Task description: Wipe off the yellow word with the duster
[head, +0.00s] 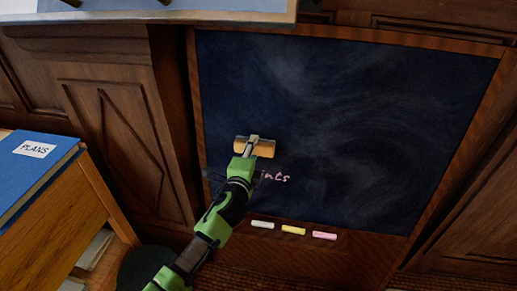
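My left gripper (250,147) is shut on the duster (266,148), a tan block with a pale edge. The duster is at the lower left of the dark blackboard (370,120); I cannot tell whether it touches the surface. A pink word (274,177) ending in "ints" is just below the duster, its start hidden behind my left arm. No yellow word shows; part of the board is hidden by the arm and duster. My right gripper is not in view.
White (262,224), yellow (293,230) and pink (324,235) chalks lie below the board. A blue book labelled "PLANS" (30,165) lies on a wooden cabinet (55,235) at left. A pale board edge (200,16) hangs over the top left. The right of the blackboard is clear.

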